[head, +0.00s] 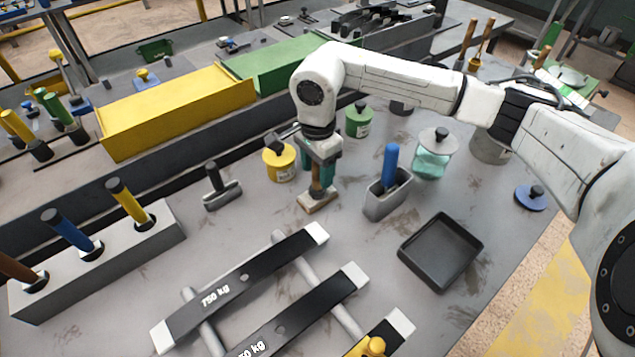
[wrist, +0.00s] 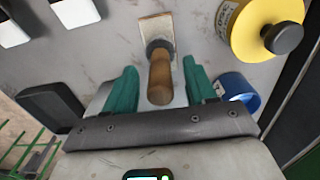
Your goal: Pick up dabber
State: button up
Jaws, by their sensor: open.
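The dabber (head: 318,198), with an upright wooden handle and a flat pale-brown base, stands on the grey bench in the head view. In the wrist view its round handle (wrist: 160,82) points toward the camera, with a dark collar and the pale base beyond it. My gripper (head: 318,176) is directly over the dabber. In the wrist view my gripper (wrist: 160,70) is open, with one green finger on each side of the handle. Gaps show between the handle and both fingers. Part of the handle is hidden by the gripper in the head view.
A yellow jar (head: 280,162) stands close on the left, also in the wrist view (wrist: 255,30). A grey holder (head: 385,200) with a blue handle is on the right. A black tray (head: 440,252) and a 750 kg rack (head: 240,287) lie in front. A green jar (head: 359,122) stands behind.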

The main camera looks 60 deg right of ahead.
jog(key=shift+c, duration=0.5)
grip_shut()
jog(key=shift+r, duration=0.15)
